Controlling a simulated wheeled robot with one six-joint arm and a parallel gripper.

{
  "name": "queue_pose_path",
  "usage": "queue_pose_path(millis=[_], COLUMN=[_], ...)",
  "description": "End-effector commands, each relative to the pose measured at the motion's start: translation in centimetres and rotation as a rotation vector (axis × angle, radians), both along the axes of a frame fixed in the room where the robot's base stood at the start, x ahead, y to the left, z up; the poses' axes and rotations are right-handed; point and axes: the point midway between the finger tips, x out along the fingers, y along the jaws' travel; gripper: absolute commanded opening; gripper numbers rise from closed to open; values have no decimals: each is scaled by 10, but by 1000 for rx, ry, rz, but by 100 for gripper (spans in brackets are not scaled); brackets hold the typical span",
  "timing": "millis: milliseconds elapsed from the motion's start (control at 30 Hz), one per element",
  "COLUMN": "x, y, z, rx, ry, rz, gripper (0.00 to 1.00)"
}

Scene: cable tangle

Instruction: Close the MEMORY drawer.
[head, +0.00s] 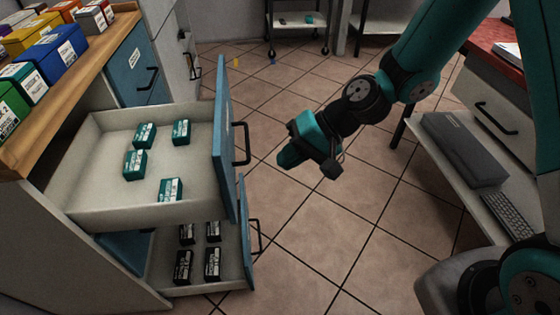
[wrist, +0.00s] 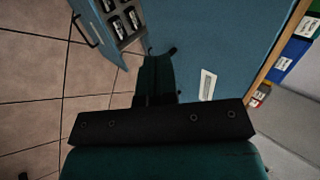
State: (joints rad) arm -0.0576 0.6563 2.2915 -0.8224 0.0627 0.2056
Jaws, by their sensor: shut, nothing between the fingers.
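Two blue-fronted drawers stand open in the left cabinet in the head view. The upper drawer (head: 85,150) holds several teal boxes (head: 171,190); the lower drawer (head: 235,260) holds several black boxes (head: 212,262). No drawer label is readable, so I cannot tell which is MEMORY. My gripper (head: 288,158) is shut and empty, to the right of the upper drawer's black handle (head: 240,143), with a visible gap in the picture. In the wrist view my gripper (wrist: 157,68) points toward a blue front (wrist: 225,40) with a pale label (wrist: 207,85); contact is unclear.
Colored bins (head: 50,58) line the wooden cabinet top (head: 75,92). A closed blue drawer (head: 135,65) sits behind the open ones. A desk with a white drawer (head: 495,105) and keyboard (head: 508,216) stands right. Tiled floor (head: 310,235) lies clear between.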

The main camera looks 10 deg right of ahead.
Motion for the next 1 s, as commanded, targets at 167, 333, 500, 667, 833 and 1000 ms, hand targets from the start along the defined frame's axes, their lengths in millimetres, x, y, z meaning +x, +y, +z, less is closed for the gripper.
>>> queue_pose_path(millis=[167, 333, 500, 667, 833, 1000], x=[-1, 0, 2, 2, 3, 3], y=[30, 56, 81, 92, 94, 94], z=[-30, -53, -50, -50, -49, -49], rx=[-2, -2, -2, -2, -2, -2], ry=[3, 2, -2, 0, 0, 1], rz=[7, 6, 6, 4, 3, 2], gripper=[0, 0, 0, 0, 0, 0])
